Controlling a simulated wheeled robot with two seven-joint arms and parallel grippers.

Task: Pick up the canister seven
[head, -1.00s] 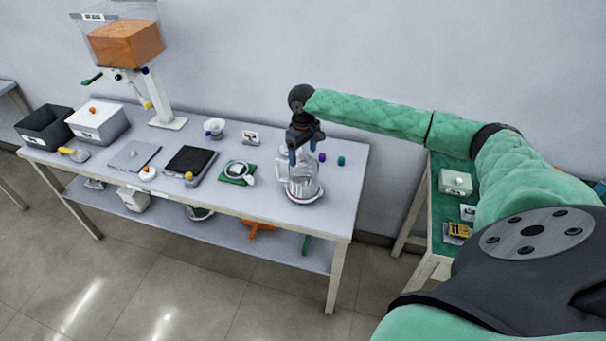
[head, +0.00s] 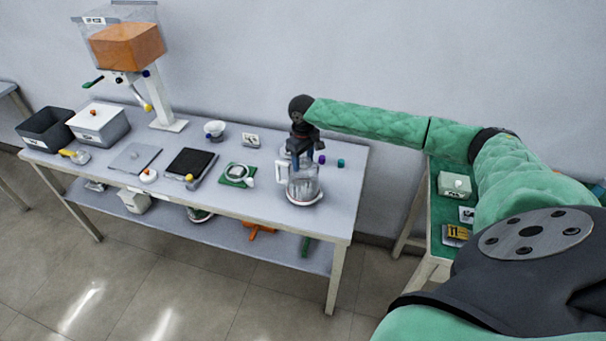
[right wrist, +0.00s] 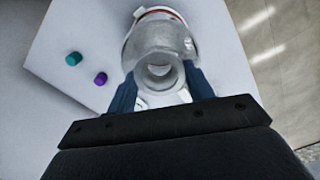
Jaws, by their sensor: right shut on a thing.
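A clear glass canister (head: 304,186) with a white handle and a pale base with a red rim stands near the right end of the table. I cannot read a number on it. My right gripper (head: 303,158) comes down on it from above and is shut on its upper part. In the right wrist view the blue fingers (right wrist: 160,88) lie on either side of the canister's round neck (right wrist: 160,72). I cannot tell whether the base touches the table. My left gripper is not in view.
The white table (head: 240,205) also carries a purple cap (head: 321,159) and a teal cap (head: 341,162) just right of the canister. A green mat (head: 237,174), a black scale (head: 191,162) and a hopper stand (head: 164,100) are to the left. A green-topped side table (head: 448,215) stands at the right.

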